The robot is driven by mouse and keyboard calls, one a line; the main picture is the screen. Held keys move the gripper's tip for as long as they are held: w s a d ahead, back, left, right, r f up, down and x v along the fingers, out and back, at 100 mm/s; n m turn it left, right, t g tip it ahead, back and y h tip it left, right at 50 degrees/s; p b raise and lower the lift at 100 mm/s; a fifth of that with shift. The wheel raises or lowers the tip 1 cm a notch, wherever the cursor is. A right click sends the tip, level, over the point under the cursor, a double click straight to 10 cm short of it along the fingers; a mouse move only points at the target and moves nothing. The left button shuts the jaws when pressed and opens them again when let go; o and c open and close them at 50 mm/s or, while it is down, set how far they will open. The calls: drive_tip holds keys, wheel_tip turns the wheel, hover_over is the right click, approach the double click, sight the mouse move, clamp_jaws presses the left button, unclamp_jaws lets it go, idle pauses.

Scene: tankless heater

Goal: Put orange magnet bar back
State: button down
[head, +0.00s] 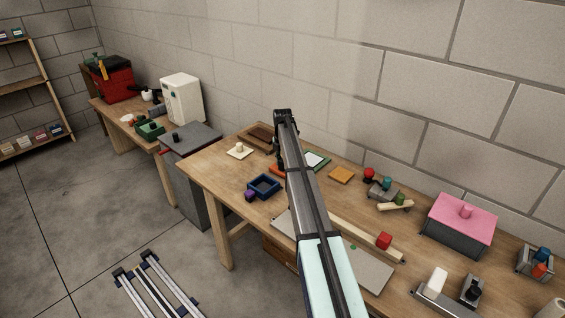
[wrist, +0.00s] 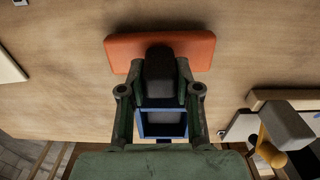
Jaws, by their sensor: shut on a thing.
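An orange bar (wrist: 120,52) lies crosswise at the tips of my gripper (wrist: 161,70) in the wrist view. The dark fingers are close together and shut on its middle, which they cover. The wooden tabletop shows behind the bar; I cannot tell whether the bar touches it. In the head view, a small orange-red piece (head: 276,170) shows just left of my arm, probably the same bar. My arm hides the gripper there. A blue open box (wrist: 162,130) shows between the finger linkages in the wrist view.
The workbench (head: 208,177) also holds a blue tray (head: 264,186), a yellow-orange square (head: 341,174), a white-topped plate (head: 239,151) and a pink-lidded box (head: 461,221). A mallet-like object (wrist: 280,135) is at the wrist view's lower right. A block wall stands behind the bench.

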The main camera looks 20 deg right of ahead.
drive_tip(key=shift+f, duration=0.4)
drive_tip(key=c, duration=0.7)
unclamp_jaws()
drive_tip(key=shift+r, duration=0.1)
wheel_tip(320, 180, up, 12)
drive_tip(key=shift+f, duration=0.1)
